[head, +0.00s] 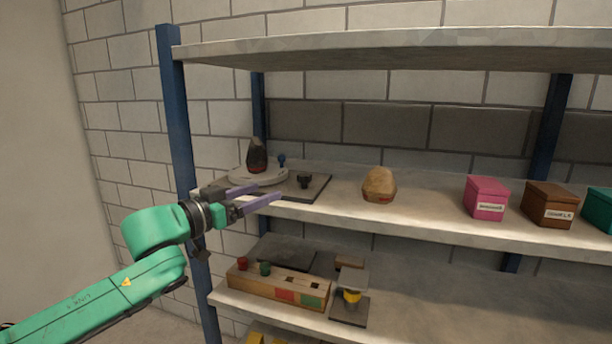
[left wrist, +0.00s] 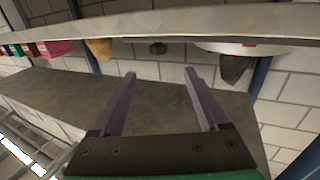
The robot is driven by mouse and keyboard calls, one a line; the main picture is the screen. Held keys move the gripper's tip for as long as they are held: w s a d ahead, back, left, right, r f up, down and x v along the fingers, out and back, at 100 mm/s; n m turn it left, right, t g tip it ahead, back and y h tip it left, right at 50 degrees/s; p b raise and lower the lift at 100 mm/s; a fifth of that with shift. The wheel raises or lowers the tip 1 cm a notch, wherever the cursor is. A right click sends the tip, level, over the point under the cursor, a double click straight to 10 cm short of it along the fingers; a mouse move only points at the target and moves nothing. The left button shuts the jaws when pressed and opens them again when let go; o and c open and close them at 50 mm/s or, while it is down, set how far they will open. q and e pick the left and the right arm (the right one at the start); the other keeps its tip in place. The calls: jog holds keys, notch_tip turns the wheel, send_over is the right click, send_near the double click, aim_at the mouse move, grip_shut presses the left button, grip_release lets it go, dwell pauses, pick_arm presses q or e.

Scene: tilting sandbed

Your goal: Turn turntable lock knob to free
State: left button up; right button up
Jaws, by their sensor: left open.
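A round pale turntable (head: 258,176) sits on a dark base plate (head: 318,186) at the left end of the middle shelf, with a dark pointed stone (head: 257,155) on it. A black knob (head: 304,180) stands on the plate right of the turntable, and a small blue knob (head: 282,160) stands behind it. No lock marking is readable. My left gripper (head: 266,193) is open and empty at the shelf's front edge, before the plate and apart from the black knob.
The lower shelf holds a wooden block unit (head: 277,286). A blue post (head: 176,120) stands near my left arm.

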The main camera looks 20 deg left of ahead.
aim_at(299, 180)
pick_arm(q)
jog(key=p+x, duration=0.4)
jog(key=x, duration=0.8)
jog(key=shift+w+d+r+p, duration=0.15)
jog(key=shift+d+p, duration=0.1)
jog(key=shift+p, duration=0.15)
jog(key=shift+w, duration=0.2)
pick_arm(e)
jog(key=r, duration=0.5)
jog(key=shift+a+r, duration=0.3)
pick_arm(q)
jog(key=shift+d, duration=0.1)
